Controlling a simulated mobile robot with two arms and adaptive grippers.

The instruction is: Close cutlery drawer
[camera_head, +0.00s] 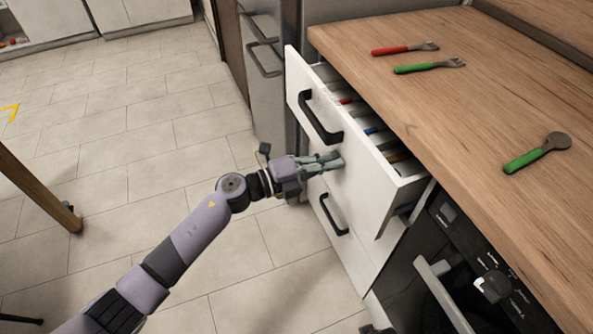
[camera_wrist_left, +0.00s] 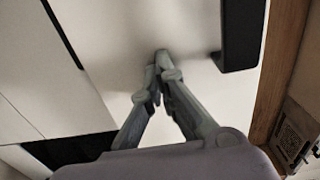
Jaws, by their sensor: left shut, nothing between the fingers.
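The cutlery drawer (camera_head: 372,168) is the top white drawer under the wooden worktop, and it stands pulled out with cutlery showing in its compartments. Its dark handle (camera_head: 320,118) is on the front panel, and it also shows in the left wrist view (camera_wrist_left: 241,35). My left gripper (camera_head: 338,160) is shut and empty, with its fingertips at the drawer front below the handle. In the left wrist view the fingertips (camera_wrist_left: 160,58) meet close against the white panel; I cannot tell for sure if they touch it. My right gripper is not in view.
A lower drawer with a dark handle (camera_head: 333,215) is below. On the worktop (camera_head: 480,110) lie a red-handled fork (camera_head: 400,50), a green-handled fork (camera_head: 428,67) and a green-handled spoon (camera_head: 535,154). An oven (camera_head: 470,270) stands right of the drawers. The tiled floor at left is mostly clear.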

